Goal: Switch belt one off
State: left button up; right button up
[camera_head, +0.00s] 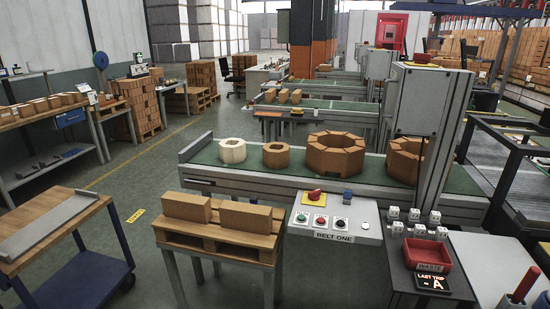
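The grey control box labelled BELT ONE (334,239) stands at the front of the belt in the head view. Its sloped face carries a green button (302,217), a red button (320,222) and a dark knob on a white disc (341,224). A red mushroom button (314,195) on a yellow plate sits behind them, with a small blue part (347,197) to its right. The green belt (212,156) carries a pale ring (232,151), a small brown ring (276,155) and two large brick rings (336,154). Neither of my grippers is in view.
A wooden stand (215,242) with two bricks is left of the box. A blue cart (70,245) stands at far left.

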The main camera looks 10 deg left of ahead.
aim_at(314, 195)
jog(key=i+j+z, duration=0.35)
jog(key=i, duration=0.2)
jog(key=i+j+z, duration=0.35)
jog(key=i, duration=0.15)
jog(key=i+j+z, duration=0.35)
jog(key=j, duration=0.2)
jog(key=i, duration=0.05)
